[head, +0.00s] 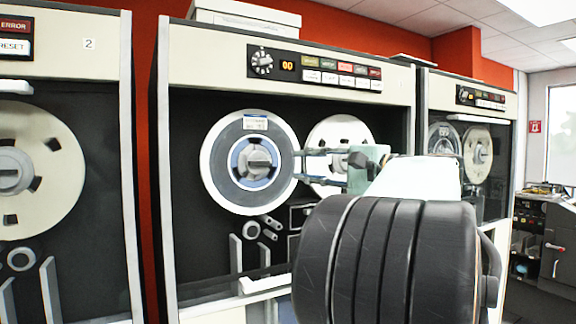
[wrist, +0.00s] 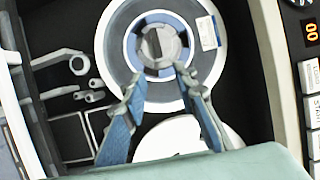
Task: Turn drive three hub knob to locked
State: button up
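The middle drive (head: 285,55), right of the cabinet labelled 2, carries a left reel (head: 215,165) with a blue-ringed hub and a grey hub knob (head: 258,162). In the head view the knob's grip bar looks roughly level. The knob also shows in the wrist view (wrist: 158,44), its bar near upright in that turned picture. I cannot read any locked marking. My gripper (head: 299,165) is at the reel's right edge in the head view. In the wrist view my gripper (wrist: 160,76) is open and empty, its two blue-grey fingers apart just below the knob.
A second cream reel (head: 345,130) sits right of the blue-hubbed one, partly behind my gripper. A control panel (head: 315,70) with a dial and coloured buttons is above. Rollers and guides (head: 252,230) lie below. Other drives stand left (head: 60,70) and right (head: 465,95).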

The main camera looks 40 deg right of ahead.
jog(key=shift+s+d, duration=0.2)
jog(key=shift+s, duration=1.2)
